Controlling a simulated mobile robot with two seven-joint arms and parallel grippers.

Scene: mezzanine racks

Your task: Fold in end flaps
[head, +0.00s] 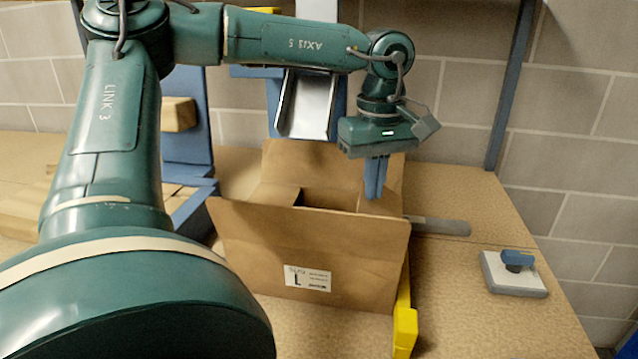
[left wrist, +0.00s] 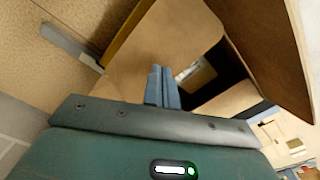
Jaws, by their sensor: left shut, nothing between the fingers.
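An open cardboard box (head: 310,262) stands on the bench with a label on its near side. Its near flap (head: 310,228) and far flap (head: 383,160) stand up. A left end flap (head: 275,194) leans inward, beside the dark opening (head: 330,199). My left gripper (head: 375,195) points down over the box's right end, its blue fingers shut and empty. In the left wrist view the shut fingers (left wrist: 162,88) are over a brown end panel (left wrist: 150,50) that slopes toward the opening (left wrist: 225,75); I cannot tell whether they touch it. My right gripper is out of view.
A yellow strip (head: 404,325) lies along the box's right side. A grey bar (head: 440,226) and a pale block with a blue handle (head: 514,273) are to the right. A metal chute (head: 308,105) and blue frame stand behind. The bench's right front is clear.

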